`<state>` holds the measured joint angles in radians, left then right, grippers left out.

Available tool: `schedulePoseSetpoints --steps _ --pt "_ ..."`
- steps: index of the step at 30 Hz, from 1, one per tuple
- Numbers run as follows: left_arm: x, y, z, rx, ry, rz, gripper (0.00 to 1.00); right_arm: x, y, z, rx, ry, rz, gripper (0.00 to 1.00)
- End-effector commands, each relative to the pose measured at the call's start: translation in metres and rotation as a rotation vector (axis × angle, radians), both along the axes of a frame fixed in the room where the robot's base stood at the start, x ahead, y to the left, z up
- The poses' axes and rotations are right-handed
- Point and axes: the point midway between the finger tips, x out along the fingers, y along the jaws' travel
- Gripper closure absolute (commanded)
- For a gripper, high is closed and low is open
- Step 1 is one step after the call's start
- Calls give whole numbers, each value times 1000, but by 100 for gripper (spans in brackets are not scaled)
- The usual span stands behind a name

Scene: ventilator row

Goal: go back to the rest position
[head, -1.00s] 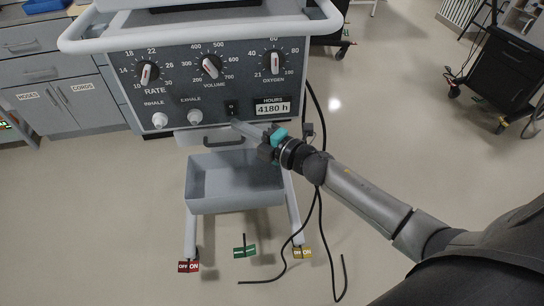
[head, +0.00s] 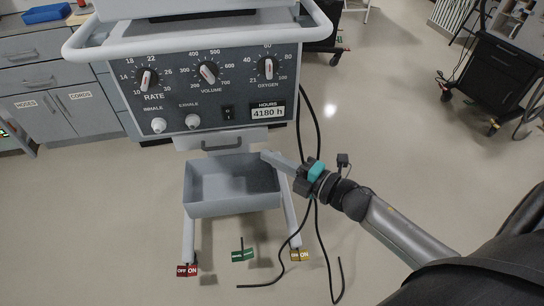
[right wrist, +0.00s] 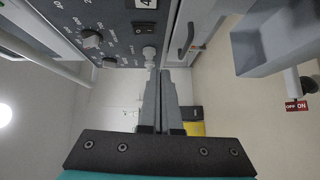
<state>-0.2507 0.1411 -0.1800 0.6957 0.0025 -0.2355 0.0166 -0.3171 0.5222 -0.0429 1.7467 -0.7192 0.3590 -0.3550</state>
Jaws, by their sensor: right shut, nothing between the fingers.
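My right gripper (head: 268,156) is shut and empty in the head view, in front of the ventilator's lower right side, just below the panel and over the right rim of the grey basket. In the right wrist view its two fingers (right wrist: 166,75) lie together with nothing between them. The ventilator panel (head: 213,85) carries rate, volume and oxygen knobs, inhale and exhale ports, a rocker switch (head: 228,112) and an hours display reading 4180 h. The switch also shows in the right wrist view (right wrist: 145,29). My left gripper is not in view.
The grey basket (head: 230,207) hangs below the panel between the stand's legs. Black cables hang right of it to the floor. Red (head: 187,270), green (head: 243,255) and yellow (head: 299,255) tags sit at the base. Drawers (head: 62,85) stand left, a black cart (head: 496,75) right.

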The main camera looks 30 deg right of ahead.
Motion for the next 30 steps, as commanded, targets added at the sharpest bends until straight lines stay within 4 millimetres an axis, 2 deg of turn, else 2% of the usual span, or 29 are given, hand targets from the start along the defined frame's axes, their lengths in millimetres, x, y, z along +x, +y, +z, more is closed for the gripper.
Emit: schedulePoseSetpoints --steps 13,17,20,23,24,26,27,29,30 --pt "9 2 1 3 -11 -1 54 0 0 -1 2 2 -1 100" --pt "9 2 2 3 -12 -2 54 1 -9 -19 45 58 -48 100" --pt "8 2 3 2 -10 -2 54 -2 -26 -60 133 177 -148 100" --pt "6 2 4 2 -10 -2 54 -15 -46 -122 259 347 -297 100" --pt "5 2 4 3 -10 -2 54 -25 -53 -148 312 422 -363 100" --pt "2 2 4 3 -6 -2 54 -43 -61 -188 387 530 -461 100" --pt "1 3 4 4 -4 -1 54 -57 -65 -213 436 602 -528 100" --pt "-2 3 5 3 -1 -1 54 -83 -67 -250 504 712 -629 100" --pt "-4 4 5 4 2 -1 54 -103 -67 -274 547 784 -697 100"
